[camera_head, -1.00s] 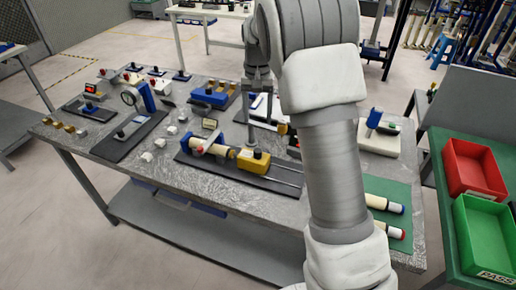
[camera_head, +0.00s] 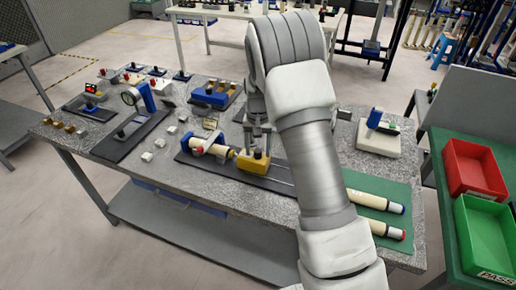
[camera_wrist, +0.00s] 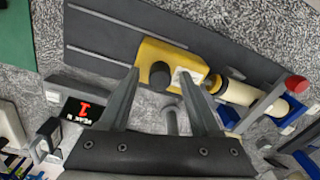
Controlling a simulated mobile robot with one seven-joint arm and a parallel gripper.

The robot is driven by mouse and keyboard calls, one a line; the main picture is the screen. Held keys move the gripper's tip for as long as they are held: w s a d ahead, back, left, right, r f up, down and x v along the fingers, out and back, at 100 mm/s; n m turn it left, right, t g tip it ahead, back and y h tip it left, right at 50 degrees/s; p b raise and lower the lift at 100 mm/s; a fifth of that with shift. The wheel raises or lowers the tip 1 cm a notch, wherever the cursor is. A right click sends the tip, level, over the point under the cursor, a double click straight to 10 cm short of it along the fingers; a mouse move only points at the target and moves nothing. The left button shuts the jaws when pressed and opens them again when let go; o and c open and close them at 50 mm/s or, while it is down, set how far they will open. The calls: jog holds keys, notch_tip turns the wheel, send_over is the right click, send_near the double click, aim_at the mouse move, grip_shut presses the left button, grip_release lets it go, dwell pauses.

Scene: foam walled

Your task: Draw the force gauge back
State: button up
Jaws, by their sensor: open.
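The force gauge, a yellow block (camera_head: 249,164), sits on a dark base plate (camera_head: 212,172) with rails running to the right. It also shows in the wrist view (camera_wrist: 180,62), with a black knob (camera_wrist: 159,75) and a white label on top. A cream cylinder (camera_head: 218,150) in a blue holder lies at its left end in the head view. My gripper (camera_wrist: 160,73) is open over the gauge. In the wrist view its fingertips appear on either side of the knob, with gaps showing. Contact cannot be told.
A green mat (camera_head: 394,192) with two cream cylinders lies to the right. A small digital readout (camera_wrist: 83,109) stands near my fingers in the wrist view. Other fixtures crowd the table's left and back. Red (camera_head: 474,166) and green (camera_head: 488,232) bins stand at far right.

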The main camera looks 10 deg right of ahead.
jog(key=shift+c, duration=0.3)
grip_shut()
dwell(1.0)
